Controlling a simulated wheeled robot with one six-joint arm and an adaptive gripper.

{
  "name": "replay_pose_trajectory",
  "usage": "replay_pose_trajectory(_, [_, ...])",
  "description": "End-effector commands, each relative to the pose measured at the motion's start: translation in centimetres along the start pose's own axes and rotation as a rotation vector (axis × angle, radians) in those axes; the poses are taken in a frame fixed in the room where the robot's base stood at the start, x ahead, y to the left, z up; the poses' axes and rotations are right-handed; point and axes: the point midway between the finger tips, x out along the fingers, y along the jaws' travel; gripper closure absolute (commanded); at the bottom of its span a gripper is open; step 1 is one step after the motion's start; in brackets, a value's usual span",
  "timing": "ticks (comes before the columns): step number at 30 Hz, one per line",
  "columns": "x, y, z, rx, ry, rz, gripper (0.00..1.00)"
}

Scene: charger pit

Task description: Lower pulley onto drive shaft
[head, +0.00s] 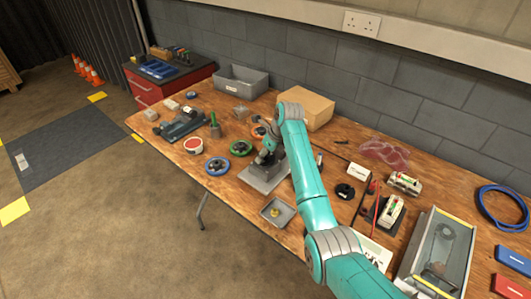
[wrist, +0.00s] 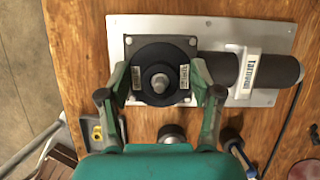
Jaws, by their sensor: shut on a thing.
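My gripper (wrist: 159,76) is shut on a black round pulley (wrist: 152,97), one finger on each side of its rim. In the wrist view a grey drive shaft (wrist: 160,82) shows end-on at the middle of the pulley. I cannot tell how far down the shaft the pulley sits. Behind the pulley is a dark square motor face with pale labels. A dark cylinder (wrist: 217,68) extends to the right over a light grey base plate (wrist: 118,38). In the head view my gripper (head: 264,160) is over the plate (head: 270,182), and my arm hides part of it.
A small grey tray (head: 277,211) is near the front edge. A black round part (head: 345,191) and a cardboard box (head: 305,108) stand right and behind. Bare wood shows at the front left.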

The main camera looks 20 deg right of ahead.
Motion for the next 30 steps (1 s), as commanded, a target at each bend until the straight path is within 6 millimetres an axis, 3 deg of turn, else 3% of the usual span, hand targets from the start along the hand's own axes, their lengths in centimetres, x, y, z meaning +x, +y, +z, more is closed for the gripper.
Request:
replay_pose_trajectory(22, [0.39, 0.00, -0.17, 0.000, 0.000, 0.000, 0.75])
replay_pose_trajectory(23, [0.41, 0.00, -0.16, 0.000, 0.000, 0.000, 0.33])
replay_pose_trajectory(24, [0.39, 0.00, -0.15, 0.000, 0.000, 0.000, 0.23])
replay_pose_trajectory(26, [0.38, -0.01, -0.15, 0.000, 0.000, 0.000, 0.08])
replay_pose_trajectory(30, [0.38, 0.00, -0.15, 0.000, 0.000, 0.000, 0.06])
